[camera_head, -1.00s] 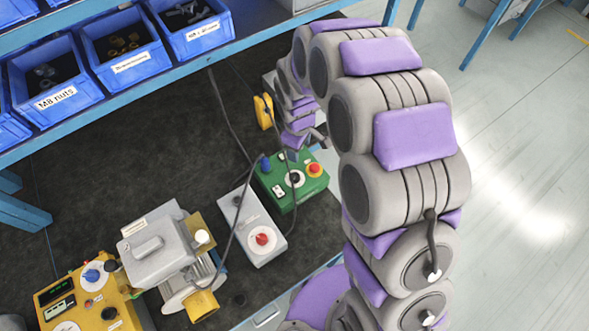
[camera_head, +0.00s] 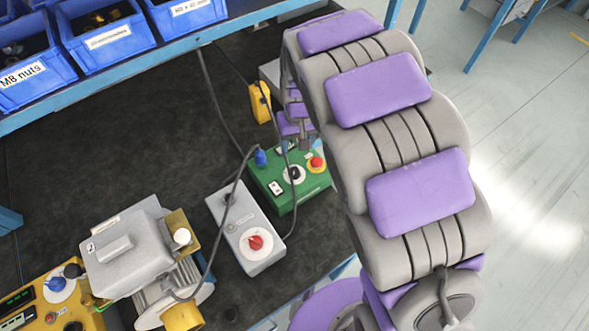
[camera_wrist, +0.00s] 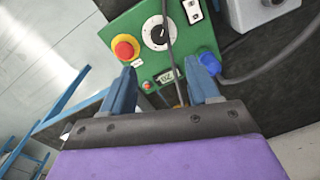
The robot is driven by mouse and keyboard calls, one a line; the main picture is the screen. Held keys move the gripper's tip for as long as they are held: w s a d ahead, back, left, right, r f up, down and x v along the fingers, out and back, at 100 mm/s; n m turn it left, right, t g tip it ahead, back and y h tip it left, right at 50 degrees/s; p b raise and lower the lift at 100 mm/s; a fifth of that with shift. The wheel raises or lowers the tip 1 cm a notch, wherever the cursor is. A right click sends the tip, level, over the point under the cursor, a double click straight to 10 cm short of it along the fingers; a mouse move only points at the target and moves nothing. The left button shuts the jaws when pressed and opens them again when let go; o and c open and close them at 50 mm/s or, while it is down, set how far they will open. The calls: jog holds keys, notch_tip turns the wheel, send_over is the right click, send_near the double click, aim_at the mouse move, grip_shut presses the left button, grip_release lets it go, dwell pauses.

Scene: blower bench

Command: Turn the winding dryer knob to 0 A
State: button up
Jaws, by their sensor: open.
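A green control box (camera_head: 276,184) stands on the dark bench, left of my arm. It has a black knob (camera_head: 294,174) on a white round dial, a red stop button (camera_head: 316,163) on yellow and a white rocker switch. No label naming the winding dryer is readable. In the wrist view, the black knob (camera_wrist: 159,33) on its dial is just beyond my gripper (camera_wrist: 160,70). In the head view, my arm hides much of the gripper.
A grey box (camera_head: 246,228) with a red knob, a grey motor (camera_head: 130,255) and a yellow control box (camera_head: 50,310) stand to the left. A blue plug (camera_wrist: 209,62) with a cable is close to the right finger. Blue bins (camera_head: 105,35) line the shelf above.

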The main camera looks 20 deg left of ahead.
aim_at(294, 171)
jog(key=f+b, duration=0.1)
jog(key=f, duration=0.7)
jog(key=f+b, duration=0.1)
jog(key=f, duration=0.4)
jog(key=shift+s+a+b, duration=0.15)
jog(key=shift+a+b, duration=0.1)
jog(key=shift+b, duration=0.05)
jog(key=shift+c, duration=0.3)
jog(key=c, duration=1)
jog(key=shift+o, duration=0.2)
jog(key=shift+n+p, duration=0.45)
jog(key=shift+n, duration=0.25)
jog(key=o, duration=1)
jog(key=r+p, duration=0.1)
jog(key=r, duration=0.4)
jog(key=r+p, duration=0.1)
jog(key=r, duration=0.5)
jog(key=r+p, duration=0.1)
jog(key=r, duration=0.5)
jog(key=shift+w+d+r, duration=0.1)
jog(key=shift+w+d, duration=0.15)
jog(key=shift+w, duration=0.05)
